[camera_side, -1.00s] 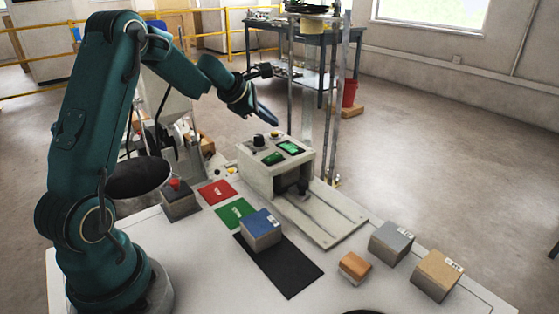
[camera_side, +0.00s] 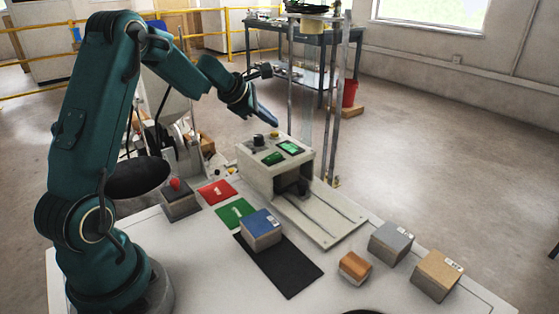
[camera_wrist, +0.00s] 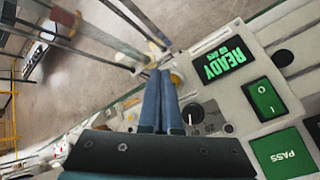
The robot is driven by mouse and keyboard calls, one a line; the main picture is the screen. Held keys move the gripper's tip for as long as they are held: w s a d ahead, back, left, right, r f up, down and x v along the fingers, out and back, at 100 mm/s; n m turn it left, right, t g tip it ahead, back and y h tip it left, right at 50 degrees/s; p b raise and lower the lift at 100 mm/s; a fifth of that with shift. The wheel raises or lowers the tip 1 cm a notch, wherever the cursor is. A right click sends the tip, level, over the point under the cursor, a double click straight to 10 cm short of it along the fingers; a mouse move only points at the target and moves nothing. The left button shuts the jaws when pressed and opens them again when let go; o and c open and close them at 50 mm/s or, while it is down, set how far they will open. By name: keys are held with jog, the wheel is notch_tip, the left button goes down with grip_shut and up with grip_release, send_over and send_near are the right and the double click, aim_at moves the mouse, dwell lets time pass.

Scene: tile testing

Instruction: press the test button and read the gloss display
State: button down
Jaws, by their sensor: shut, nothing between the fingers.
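The gloss tester (camera_side: 262,172) is a pale box on the table, with a knob (camera_side: 258,141), a yellow button (camera_side: 274,134) and a lit green display (camera_side: 291,148) on top. The button also shows in the wrist view (camera_wrist: 176,78), beside my fingertips. The display in the wrist view (camera_wrist: 224,59) reads READY, upside down, with smaller text I cannot read. A green I/O switch (camera_wrist: 265,99) is near it. My gripper (camera_side: 275,122) is shut and empty, with its blue fingers (camera_wrist: 160,74) close to the button. I cannot tell whether they touch it.
A blue-topped block (camera_side: 262,229) stands on a black mat (camera_side: 292,272). Red (camera_side: 216,192) and green (camera_side: 236,213) cards lie beside it. A red-button box (camera_side: 178,199) is left. Orange (camera_side: 355,266), grey (camera_side: 391,242) and tan (camera_side: 437,274) blocks stand right. A rail plate (camera_side: 330,222) fronts the tester.

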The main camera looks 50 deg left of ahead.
jog(key=shift+f, duration=0.4)
jog(key=shift+f, duration=0.5)
dwell(0.5)
jog(key=shift+r, duration=0.95)
jog(key=shift+r, duration=2.5)
